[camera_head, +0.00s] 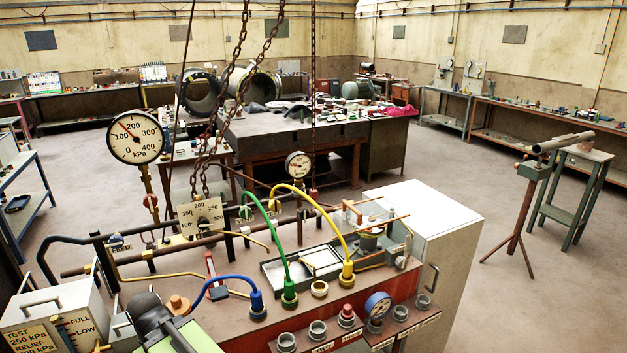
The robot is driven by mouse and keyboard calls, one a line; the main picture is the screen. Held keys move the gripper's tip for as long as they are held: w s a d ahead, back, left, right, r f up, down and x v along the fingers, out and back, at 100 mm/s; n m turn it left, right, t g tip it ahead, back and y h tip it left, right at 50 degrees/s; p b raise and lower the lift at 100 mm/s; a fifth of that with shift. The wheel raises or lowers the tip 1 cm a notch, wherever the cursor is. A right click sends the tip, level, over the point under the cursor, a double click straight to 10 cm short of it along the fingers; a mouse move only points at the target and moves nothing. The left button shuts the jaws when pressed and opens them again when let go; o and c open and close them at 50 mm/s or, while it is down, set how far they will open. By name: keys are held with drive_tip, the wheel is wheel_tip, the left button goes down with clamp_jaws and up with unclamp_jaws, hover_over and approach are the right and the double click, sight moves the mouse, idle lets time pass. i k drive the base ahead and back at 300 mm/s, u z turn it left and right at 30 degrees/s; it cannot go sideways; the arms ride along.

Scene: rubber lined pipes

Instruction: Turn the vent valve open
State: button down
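I cannot single out the vent valve, because the small tags on the bench are too small to read. A red-handled lever (211,267) stands among the pipes behind the blue hose. A square dial plate (187,216) marked 100 to 300 has a dark knob at its middle. A small red fitting (151,202) sits on the stem of the big round gauge (135,137). A black and green body (160,325) at the bottom left edge may be my arm's end, my gripper. No fingers can be made out, and nothing shows it touching a valve.
Blue (225,279), green (277,240) and yellow (330,222) hoses arch over the red bench (240,332). Chains (233,75) hang above it. Grey tanks (52,312) stand at left, a white cabinet (445,225) at right. Open floor (545,285) lies beyond.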

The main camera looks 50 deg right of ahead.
sight(245, 212)
drive_tip(key=u, duration=0.3)
drive_tip(key=k, duration=0.2)
drive_tip(key=z, duration=2.9)
drive_tip(key=k, duration=0.75)
drive_tip(key=u, duration=1.05)
drive_tip(key=i, duration=1)
